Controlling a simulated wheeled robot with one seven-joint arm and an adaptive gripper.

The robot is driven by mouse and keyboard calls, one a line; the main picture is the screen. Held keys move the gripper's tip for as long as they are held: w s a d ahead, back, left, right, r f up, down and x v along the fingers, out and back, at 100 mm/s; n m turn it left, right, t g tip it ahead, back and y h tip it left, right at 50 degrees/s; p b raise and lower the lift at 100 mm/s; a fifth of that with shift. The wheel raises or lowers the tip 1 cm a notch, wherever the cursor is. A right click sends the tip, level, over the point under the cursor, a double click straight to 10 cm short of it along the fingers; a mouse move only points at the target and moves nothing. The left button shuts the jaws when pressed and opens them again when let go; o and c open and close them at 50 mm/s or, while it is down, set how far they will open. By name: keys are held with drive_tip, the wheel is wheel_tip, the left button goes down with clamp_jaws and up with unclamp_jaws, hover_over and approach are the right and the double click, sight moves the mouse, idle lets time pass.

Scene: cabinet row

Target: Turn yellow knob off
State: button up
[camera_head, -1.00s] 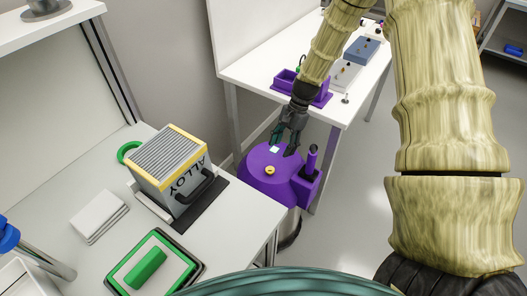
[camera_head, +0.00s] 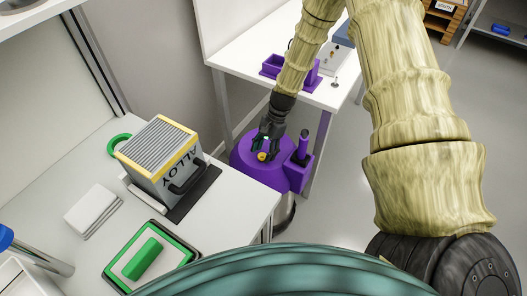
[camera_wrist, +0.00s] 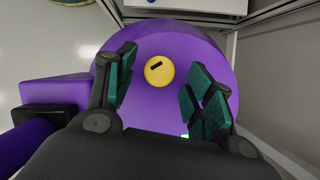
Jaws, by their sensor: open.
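The yellow knob (camera_wrist: 159,71) is a round disc with a dark bar mark near its upper left, on top of a purple domed unit (camera_wrist: 200,45). In the head view the knob (camera_head: 262,156) shows small on the purple dome (camera_head: 246,171), just below my fingertips. My gripper (camera_wrist: 160,82) is open and empty. In the wrist view the knob lies in the gap between its green-padded fingers, near their tips. My gripper (camera_head: 268,147) hangs over the dome in the head view; whether the fingers touch the knob or dome I cannot tell.
A purple side holder (camera_head: 299,172) with an upright handle (camera_head: 304,144) adjoins the dome. A white table (camera_head: 240,60) with purple bins stands behind. A counter at left holds a grey box marked ALLOY (camera_head: 160,160) and a green block (camera_head: 143,258).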

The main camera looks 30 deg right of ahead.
drive_tip(key=shift+a+f, duration=0.1)
drive_tip(key=shift+f, duration=0.15)
drive_tip(key=shift+c, duration=0.2)
drive_tip(key=c, duration=1)
drive_tip(key=shift+n, duration=0.4)
drive_tip(key=shift+w+n+g+p, duration=0.1)
drive_tip(key=shift+n+g+p, duration=0.4)
drive_tip(key=shift+n, duration=0.6)
drive_tip(key=n+g+h, duration=0.1)
drive_tip(key=n, duration=0.2)
drive_tip(key=shift+w+a, duration=0.1)
drive_tip(key=n+h, duration=0.1)
drive_tip(key=n, duration=0.2)
drive_tip(key=n+g+h+p, duration=0.1)
drive_tip(key=n, duration=0.2)
drive_tip(key=shift+a, duration=0.15)
